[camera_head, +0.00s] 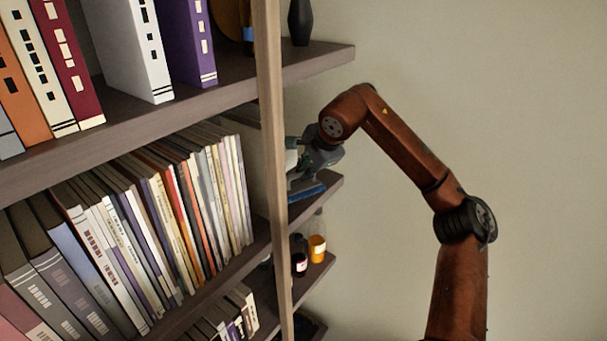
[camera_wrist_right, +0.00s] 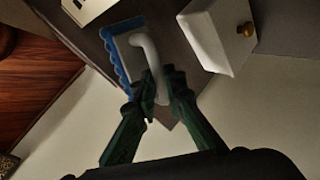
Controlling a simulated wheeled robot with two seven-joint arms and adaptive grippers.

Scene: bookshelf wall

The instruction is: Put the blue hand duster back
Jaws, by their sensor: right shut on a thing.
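The blue hand duster (camera_wrist_right: 118,58) has a blue wavy-edged pad and a white looped handle (camera_wrist_right: 150,52). In the right wrist view my right gripper (camera_wrist_right: 161,88) is shut on the near end of this handle. The pad is over or against a grey-brown shelf surface; I cannot tell whether it touches. In the head view my right gripper (camera_head: 312,162) reaches to the end shelf (camera_head: 328,184), partly hidden by the upright post. A blue strip of the duster (camera_head: 307,192) shows below it. My left gripper is not in view.
A white box with a gold knob (camera_wrist_right: 220,35) stands close right of the duster in the wrist view. The upright post (camera_head: 271,150) is just left of my gripper. Bottles (camera_head: 317,247) stand on the shelf below. Books fill the left shelves. The wall side is clear.

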